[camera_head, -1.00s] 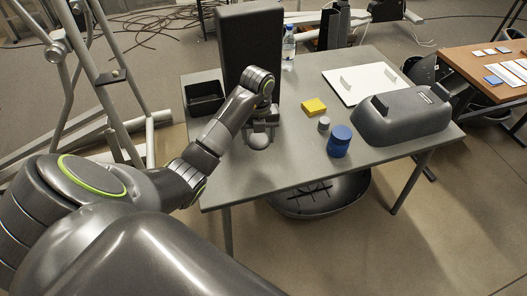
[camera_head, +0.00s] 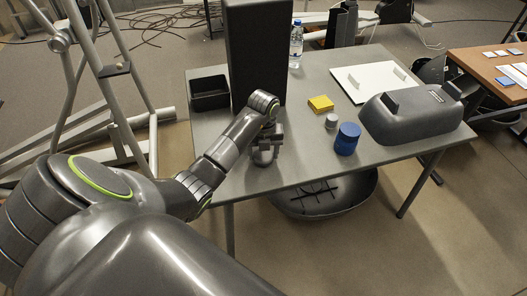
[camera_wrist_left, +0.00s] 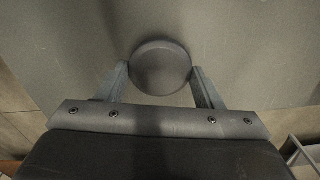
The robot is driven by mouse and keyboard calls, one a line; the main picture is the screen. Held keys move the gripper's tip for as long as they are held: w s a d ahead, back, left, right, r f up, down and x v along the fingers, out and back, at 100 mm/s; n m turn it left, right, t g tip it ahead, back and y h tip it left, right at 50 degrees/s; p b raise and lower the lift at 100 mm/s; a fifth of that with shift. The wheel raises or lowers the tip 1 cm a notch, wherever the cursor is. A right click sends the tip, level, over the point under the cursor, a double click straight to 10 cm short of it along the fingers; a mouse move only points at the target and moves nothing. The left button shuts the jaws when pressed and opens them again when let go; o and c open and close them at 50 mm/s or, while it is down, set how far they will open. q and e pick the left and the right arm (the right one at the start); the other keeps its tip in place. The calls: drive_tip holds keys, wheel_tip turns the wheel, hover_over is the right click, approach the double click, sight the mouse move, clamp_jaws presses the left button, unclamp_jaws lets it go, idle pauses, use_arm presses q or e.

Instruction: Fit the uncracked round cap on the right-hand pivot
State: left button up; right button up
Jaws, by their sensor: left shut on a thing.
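My left gripper (camera_head: 265,152) is over the front left part of the grey table (camera_head: 300,162). In the left wrist view my left gripper (camera_wrist_left: 160,88) is shut on a dark grey round cap (camera_wrist_left: 160,66), with one finger on each side of it. The cap's upper face looks smooth, with no crack that I can see. In the head view the cap (camera_head: 262,158) shows just below the fingers. My right gripper is out of view. A grey tubular machine frame (camera_head: 140,100) stands left of the table; I cannot tell which part is the right-hand pivot.
A tall dark block (camera_head: 258,55) and an open black bin (camera_head: 209,93) stand behind the gripper. To the right are a yellow sponge (camera_head: 320,103), a small grey-white pot (camera_head: 331,121), a blue jar (camera_head: 347,139) and a grey housing (camera_head: 412,120). The front left tabletop is clear.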

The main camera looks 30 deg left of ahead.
sight(263, 155)
use_arm(q)
drive_tip(key=shift+f, duration=0.15)
drive_tip(key=o, duration=0.9)
drive_tip(key=shift+o, duration=0.2)
drive_tip(key=shift+r, duration=0.35)
wheel_tip(263, 155, up, 5)
drive_tip(key=shift+f, duration=0.2)
wheel_tip(263, 155, up, 7)
drive_tip(key=p, duration=0.6)
